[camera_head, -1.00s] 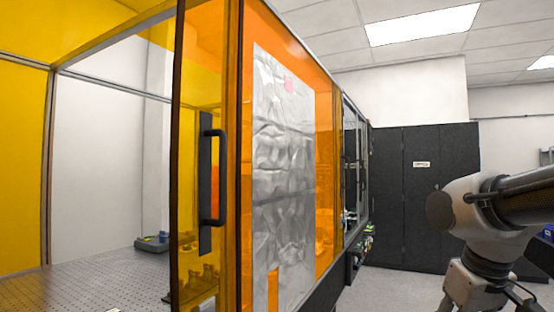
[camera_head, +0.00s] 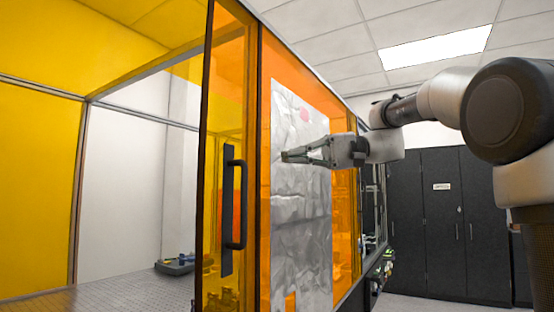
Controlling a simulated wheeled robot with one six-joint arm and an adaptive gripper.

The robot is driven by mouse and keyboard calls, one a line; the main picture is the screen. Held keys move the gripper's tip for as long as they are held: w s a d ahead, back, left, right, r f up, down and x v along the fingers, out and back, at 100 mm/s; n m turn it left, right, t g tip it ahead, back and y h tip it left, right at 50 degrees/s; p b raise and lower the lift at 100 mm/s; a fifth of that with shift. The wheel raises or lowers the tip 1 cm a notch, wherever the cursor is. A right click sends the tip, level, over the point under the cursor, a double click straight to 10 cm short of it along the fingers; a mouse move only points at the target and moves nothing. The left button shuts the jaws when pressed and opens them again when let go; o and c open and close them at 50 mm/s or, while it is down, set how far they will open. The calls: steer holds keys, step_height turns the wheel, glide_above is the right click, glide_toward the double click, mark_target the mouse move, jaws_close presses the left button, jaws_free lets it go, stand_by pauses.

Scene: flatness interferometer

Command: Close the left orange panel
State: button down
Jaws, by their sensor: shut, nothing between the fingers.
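The left orange panel (camera_head: 222,90) is a see-through amber sheet with a dark frame. It stands beside a wide opening on its left, through which the inside of the enclosure shows. A black upright bar handle (camera_head: 242,205) is fixed to it. My gripper (camera_head: 284,156) is shut and empty. It points left, in front of the foil-covered orange panel, to the right of the handle and higher than it. A gap shows in the picture between its fingertips and the handle; the depth between them is hard to tell.
A foil-covered fixed panel (camera_head: 300,225) stands right of the handle. Inside the enclosure are a perforated table (camera_head: 110,296) and a small dark device (camera_head: 175,266). Dark cabinets (camera_head: 450,225) stand at the back right. Grey floor shows at the lower right.

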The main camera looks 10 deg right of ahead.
steer(key=a, duration=0.5)
steer(key=s+a+f, duration=0.1)
steer(key=a, duration=0.2)
steer(key=shift+a+f, duration=0.1)
steer(key=shift+a, duration=0.25)
